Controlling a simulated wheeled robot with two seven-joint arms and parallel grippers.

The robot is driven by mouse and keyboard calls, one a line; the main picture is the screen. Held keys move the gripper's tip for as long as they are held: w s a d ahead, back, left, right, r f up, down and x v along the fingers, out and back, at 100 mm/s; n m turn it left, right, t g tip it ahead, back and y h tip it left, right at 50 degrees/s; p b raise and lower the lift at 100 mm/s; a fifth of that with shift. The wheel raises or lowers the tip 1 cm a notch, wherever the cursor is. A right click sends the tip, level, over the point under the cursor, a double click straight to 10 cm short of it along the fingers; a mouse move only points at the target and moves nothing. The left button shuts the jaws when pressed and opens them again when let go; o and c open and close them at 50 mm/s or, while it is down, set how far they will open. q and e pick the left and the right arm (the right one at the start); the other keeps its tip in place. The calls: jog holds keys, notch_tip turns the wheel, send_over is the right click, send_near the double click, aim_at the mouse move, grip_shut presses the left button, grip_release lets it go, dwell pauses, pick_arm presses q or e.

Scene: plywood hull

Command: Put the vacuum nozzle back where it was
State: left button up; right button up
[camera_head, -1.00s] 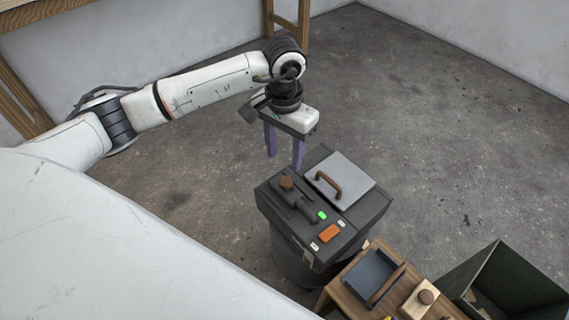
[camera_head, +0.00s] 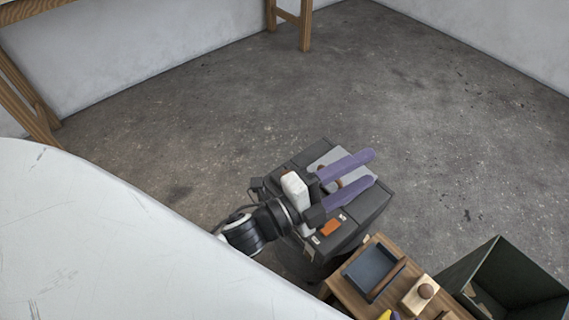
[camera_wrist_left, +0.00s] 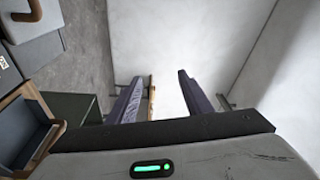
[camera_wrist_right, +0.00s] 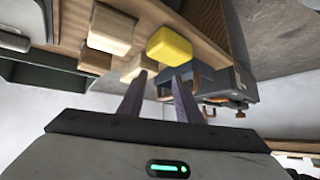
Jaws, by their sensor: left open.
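A dark boxy vacuum unit (camera_head: 368,208) stands on the floor, with a light grey lid and an orange button (camera_head: 331,228) on top. My left gripper (camera_head: 372,168) is over its top in the head view, tilted so its fingers point right across the lid. Its purple fingers are apart with nothing between them, also in the left wrist view (camera_wrist_left: 158,75). I cannot make out the nozzle; my left gripper covers the top's left part. My right gripper (camera_wrist_right: 158,75) shows only in its wrist view, fingers apart and empty, with the vacuum unit (camera_wrist_right: 235,82) beyond.
The floor behind the vacuum is clear.

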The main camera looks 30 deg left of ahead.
pick_arm(q)
jog(key=s+a+f+n+g+y, duration=0.3)
jog(key=s+a+f+n, duration=0.1)
jog(key=s+f+n, duration=0.3)
jog(key=s+a+f+n+g+y, duration=0.3)
jog(key=s+f+n, duration=0.5)
jog(key=f+n, duration=0.4)
jog(key=shift+s+a+f+g, duration=0.15)
jog(key=shift+a+f+g, duration=0.3)
jog(key=shift+f+g, duration=0.2)
